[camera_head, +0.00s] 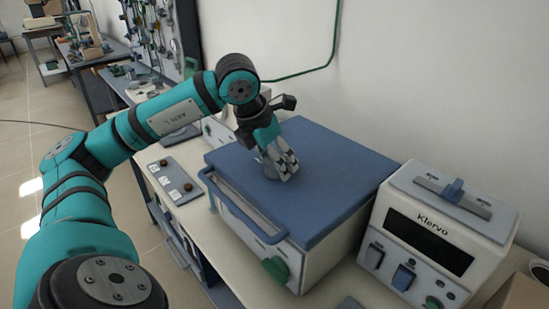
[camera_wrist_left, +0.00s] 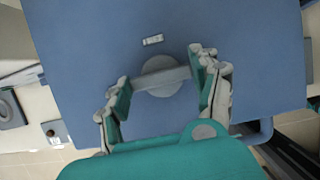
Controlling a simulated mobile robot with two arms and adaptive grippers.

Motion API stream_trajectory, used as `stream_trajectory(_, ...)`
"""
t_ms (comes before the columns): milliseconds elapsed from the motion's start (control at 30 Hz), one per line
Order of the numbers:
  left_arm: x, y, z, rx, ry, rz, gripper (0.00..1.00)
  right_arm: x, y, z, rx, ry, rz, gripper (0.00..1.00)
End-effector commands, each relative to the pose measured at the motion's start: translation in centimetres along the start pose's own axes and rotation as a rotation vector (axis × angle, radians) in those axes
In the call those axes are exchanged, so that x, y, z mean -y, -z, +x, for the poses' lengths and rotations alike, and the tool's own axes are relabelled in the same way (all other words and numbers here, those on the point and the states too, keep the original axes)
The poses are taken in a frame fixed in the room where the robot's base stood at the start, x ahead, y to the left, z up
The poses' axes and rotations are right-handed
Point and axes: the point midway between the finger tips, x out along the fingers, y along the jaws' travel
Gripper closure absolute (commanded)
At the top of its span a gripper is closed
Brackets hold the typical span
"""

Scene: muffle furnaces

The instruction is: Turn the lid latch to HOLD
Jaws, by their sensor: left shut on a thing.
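The lid latch is a grey round base with a raised bar; it shows best in the left wrist view (camera_wrist_left: 162,80). It sits on the flat blue lid (camera_head: 335,185) of a white furnace. My left gripper (camera_head: 281,168) reaches down onto the latch and is shut on its bar, one finger at each end. In the head view the fingers hide most of the latch. A small pale label (camera_wrist_left: 153,40) lies on the lid beside the latch; its wording is too small to read. My right gripper is in neither view.
A white Klervo unit (camera_head: 433,232) with a dark display stands right of the furnace. A blue bar handle (camera_head: 238,212) and a green knob (camera_head: 275,268) are on the furnace front. A grey switch panel (camera_head: 174,181) lies left of it. The wall is close behind.

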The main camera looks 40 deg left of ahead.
Motion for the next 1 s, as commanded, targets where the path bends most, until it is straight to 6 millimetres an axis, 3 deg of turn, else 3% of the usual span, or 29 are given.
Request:
stream_trajectory(367, -0.1, -0.1, -0.1, 0.003, -0.003, -0.008, 0.69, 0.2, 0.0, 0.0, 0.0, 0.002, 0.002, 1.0)
stream_trajectory(400, -0.1, -0.1, -0.1, 0.003, -0.003, -0.008, 0.31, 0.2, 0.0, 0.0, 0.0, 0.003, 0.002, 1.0)
stream_trajectory(567, -0.1, -0.1, 0.0, 0.002, -0.002, -0.006, 0.12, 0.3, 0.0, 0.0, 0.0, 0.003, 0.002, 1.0)
stream_trajectory(867, 0.0, -0.1, -0.2, 0.001, -0.002, -0.005, 0.12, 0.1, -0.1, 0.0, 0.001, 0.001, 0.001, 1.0)
stream_trajectory(1000, 0.0, -0.1, -1.7, 0.005, -0.001, -0.005, 0.12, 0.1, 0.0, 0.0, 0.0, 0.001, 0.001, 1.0)
